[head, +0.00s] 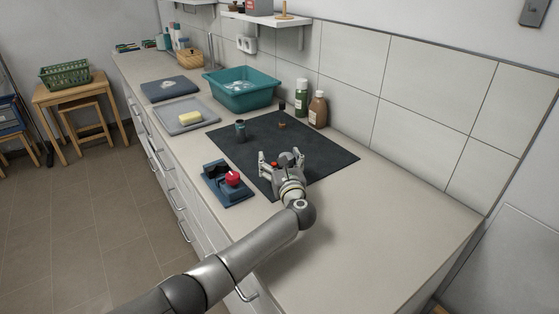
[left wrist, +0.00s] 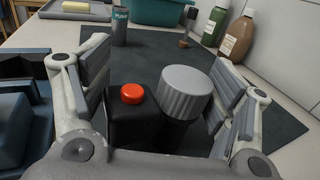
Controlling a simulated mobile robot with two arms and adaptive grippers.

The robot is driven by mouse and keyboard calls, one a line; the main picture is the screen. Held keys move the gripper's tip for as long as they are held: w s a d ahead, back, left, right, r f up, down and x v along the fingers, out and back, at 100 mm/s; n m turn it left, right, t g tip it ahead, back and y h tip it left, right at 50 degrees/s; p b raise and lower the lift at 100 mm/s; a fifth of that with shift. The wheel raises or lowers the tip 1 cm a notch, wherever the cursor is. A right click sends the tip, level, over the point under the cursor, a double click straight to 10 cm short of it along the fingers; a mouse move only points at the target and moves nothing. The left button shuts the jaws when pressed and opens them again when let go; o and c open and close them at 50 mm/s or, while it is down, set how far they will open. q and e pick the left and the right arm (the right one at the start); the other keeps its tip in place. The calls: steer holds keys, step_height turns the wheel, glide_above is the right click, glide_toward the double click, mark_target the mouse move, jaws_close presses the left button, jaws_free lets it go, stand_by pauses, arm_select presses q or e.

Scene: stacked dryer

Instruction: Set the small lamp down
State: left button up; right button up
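My left gripper (head: 281,160) is low over the dark mat, its fingers spread wide. Between them in the left wrist view (left wrist: 160,85) is a black body with a red button (left wrist: 132,93) and a grey ribbed round head (left wrist: 187,92), which I take to be the small lamp. It looks upright, with narrow gaps to the finger pads. Its underside is hidden, so I cannot fully tell its contact with the mat. In the head view its head (head: 286,158) shows between the fingers. My right gripper is in neither view.
The dark mat (head: 325,163) has free room at right. A dark cup (head: 240,131) and a small brown-based item (head: 282,124) stand farther back. Green (head: 301,97) and brown (head: 317,110) bottles stand by the wall.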

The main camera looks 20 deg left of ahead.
arm_select(q)
steer(key=o, duration=0.3)
steer(key=shift+d, duration=0.1)
steer(key=shift+r, duration=0.1)
steer(key=shift+r, duration=0.1)
steer(key=b+v, duration=0.1)
steer(key=v, duration=1)
steer(key=shift+b, duration=0.35)
steer(key=shift+s+d, duration=0.15)
steer(key=shift+s, duration=0.35)
